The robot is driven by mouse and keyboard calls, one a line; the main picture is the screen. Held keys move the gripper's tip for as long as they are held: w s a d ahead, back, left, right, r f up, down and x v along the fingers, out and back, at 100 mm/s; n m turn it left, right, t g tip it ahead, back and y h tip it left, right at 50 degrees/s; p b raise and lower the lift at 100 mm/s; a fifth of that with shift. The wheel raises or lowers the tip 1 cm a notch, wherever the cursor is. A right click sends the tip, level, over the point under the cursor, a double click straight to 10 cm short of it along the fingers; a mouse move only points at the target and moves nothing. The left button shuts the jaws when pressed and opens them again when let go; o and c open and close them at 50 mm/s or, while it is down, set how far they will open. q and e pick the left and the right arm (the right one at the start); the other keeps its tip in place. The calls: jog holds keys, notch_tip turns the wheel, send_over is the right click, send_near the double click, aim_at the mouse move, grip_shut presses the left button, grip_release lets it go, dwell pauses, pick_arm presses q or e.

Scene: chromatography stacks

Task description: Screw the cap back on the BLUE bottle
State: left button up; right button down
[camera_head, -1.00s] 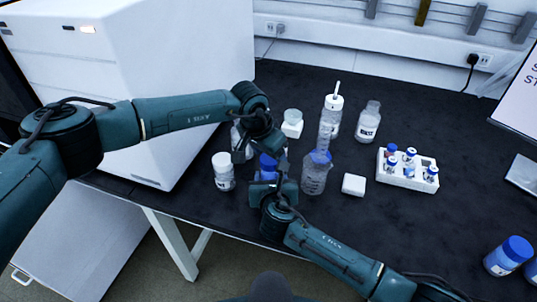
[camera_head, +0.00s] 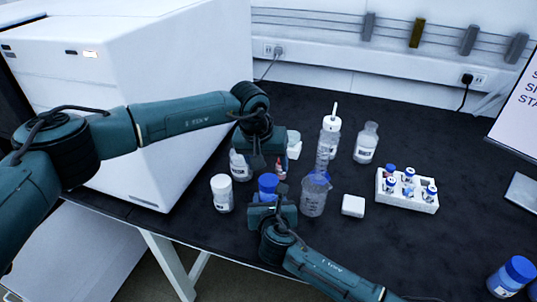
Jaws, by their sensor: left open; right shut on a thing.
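A blue bottle with a blue top (camera_head: 267,184) stands upright near the table's front edge, left of the middle. My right gripper (camera_head: 272,208) is shut on it from the front and hides its lower part. A blue cap seems to sit on top, but I cannot tell whether it is tight. My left gripper (camera_head: 268,160) is open and empty just behind and above the bottle, apart from the cap.
A white jar (camera_head: 222,193) stands left and a clear blue-rimmed bottle (camera_head: 314,194) right. A wash bottle (camera_head: 329,140), labelled bottle (camera_head: 366,143), small white box (camera_head: 353,205) and vial rack (camera_head: 407,193) stand farther right. The large white instrument (camera_head: 190,95) bounds the left.

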pick_arm(q)
jog(key=n, duration=0.7)
jog(key=shift+w+r, duration=0.2)
jog(key=shift+r, duration=0.05)
jog(key=n, duration=0.7)
jog(key=shift+w+r+y, duration=0.15)
jog(key=shift+y, duration=0.15)
jog(key=n, duration=0.7)
jog(key=shift+r+g, duration=0.2)
jog(key=shift+g, duration=0.2)
jog(key=n, duration=0.6)
jog(key=shift+d+r+n+y, duration=0.1)
jog(key=shift+r+n+y, duration=0.1)
jog(key=shift+n+y, duration=0.2)
jog(key=n, duration=0.6)
jog(key=shift+r+n+g, duration=0.15)
jog(key=shift+n+g, duration=0.25)
jog(key=n, duration=0.4)
jog(key=shift+r, duration=0.1)
jog(key=n, duration=0.4)
jog(key=shift+s+d+r+n, duration=0.1)
jog(key=shift+s+n, duration=0.1)
jog(key=shift+n, duration=0.1)
jog(key=n, duration=0.5)
jog(key=shift+s+r+g+y, duration=0.1)
jog(key=shift+g+y, duration=0.2)
jog(key=shift+g, duration=0.1)
